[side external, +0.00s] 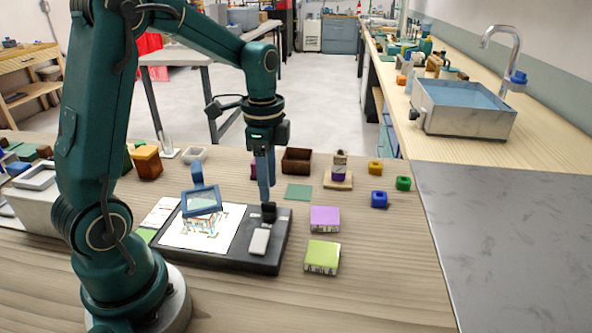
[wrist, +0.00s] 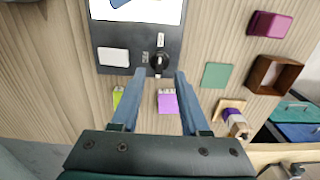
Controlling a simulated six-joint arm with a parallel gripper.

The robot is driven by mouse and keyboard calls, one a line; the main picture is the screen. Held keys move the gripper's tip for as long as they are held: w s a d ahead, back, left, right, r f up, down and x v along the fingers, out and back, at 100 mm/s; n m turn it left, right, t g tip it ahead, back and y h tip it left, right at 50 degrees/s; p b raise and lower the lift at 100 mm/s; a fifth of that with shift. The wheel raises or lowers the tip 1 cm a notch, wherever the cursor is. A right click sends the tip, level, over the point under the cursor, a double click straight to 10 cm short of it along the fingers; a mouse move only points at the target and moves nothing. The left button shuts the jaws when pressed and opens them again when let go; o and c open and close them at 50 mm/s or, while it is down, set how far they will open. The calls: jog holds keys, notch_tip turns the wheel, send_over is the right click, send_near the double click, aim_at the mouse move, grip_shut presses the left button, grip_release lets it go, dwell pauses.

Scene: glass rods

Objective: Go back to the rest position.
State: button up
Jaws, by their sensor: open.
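My gripper (side external: 265,196) points straight down over the right part of a dark board on the wooden table. Its blue fingers are apart and empty, as the wrist view (wrist: 161,74) shows. A black knob (side external: 269,212) stands on the board just below the fingertips; in the wrist view the knob (wrist: 159,63) shows slightly beyond the gap between them. I cannot tell whether the fingers touch it. The dark board (side external: 285,238) also carries a white block (side external: 259,242) and a bright white sheet or screen (side external: 190,238) with a drawing, under a blue-framed glass pane (side external: 202,203).
A purple block (side external: 325,218) and a green block (side external: 322,257) lie right of the board. A green square (side external: 298,192), a brown open box (side external: 296,160) and a wooden plate with a banded cylinder (side external: 339,168) stand behind. The table's front right is clear. A metal basin (side external: 465,123) stands farther off.

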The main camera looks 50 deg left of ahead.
jog(key=shift+r, duration=0.8)
jog(key=shift+d, duration=0.1)
jog(key=s+d+r+n+t, duration=0.5)
jog(key=s+d+n, duration=0.4)
jog(key=s, duration=0.1)
jog(key=shift+s+t, duration=0.3)
jog(key=shift+s, duration=0.1)
jog(key=shift+d, duration=0.1)
